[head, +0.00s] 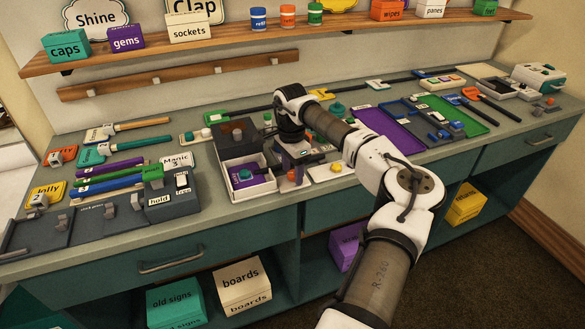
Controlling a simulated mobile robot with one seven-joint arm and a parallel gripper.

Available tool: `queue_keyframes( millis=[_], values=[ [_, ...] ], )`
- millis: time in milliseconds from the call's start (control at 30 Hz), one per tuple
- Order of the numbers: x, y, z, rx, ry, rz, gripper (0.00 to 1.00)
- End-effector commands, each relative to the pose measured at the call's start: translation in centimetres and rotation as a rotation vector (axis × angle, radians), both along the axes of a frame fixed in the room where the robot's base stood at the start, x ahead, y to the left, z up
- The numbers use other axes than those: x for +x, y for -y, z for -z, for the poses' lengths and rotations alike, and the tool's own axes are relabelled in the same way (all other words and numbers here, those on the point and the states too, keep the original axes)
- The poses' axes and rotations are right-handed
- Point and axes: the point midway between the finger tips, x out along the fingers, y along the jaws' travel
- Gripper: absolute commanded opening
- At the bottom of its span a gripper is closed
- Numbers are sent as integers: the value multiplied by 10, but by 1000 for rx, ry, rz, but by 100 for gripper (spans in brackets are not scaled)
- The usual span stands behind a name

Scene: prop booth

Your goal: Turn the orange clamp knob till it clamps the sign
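My gripper (293,160) points down over the middle of the bench, just right of a white open box (228,187). Its fingers are small and partly covered by my wrist, so I cannot tell whether they are open or shut. A small orange-red part (291,176) shows right at the fingers. It may be the orange clamp knob, but I cannot tell whether the gripper touches it. No sign can be made out in a clamp there. Signs lie farther left: a yellow one (47,194) and a white one (178,160).
A dark grey box marked hold and free (172,199) stands left of the white box. Handled paddles (120,146) lie at the back left. A shelf (200,48) runs above.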

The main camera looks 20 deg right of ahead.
Motion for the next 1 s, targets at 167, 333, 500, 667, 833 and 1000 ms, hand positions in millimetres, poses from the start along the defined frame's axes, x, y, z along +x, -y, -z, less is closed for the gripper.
queue_keyframes(
  millis=[167,333,500,667,833,1000],
  values=[
    [0,0,0,0,0,0,30],
    [0,0,0,0,0,0,8],
    [0,0,0,0,0,7,8],
    [0,0,0,0,-1,46,8],
    [0,1,1,1,-1,140,8],
    [1,1,1,0,0,280,8]
  ],
)
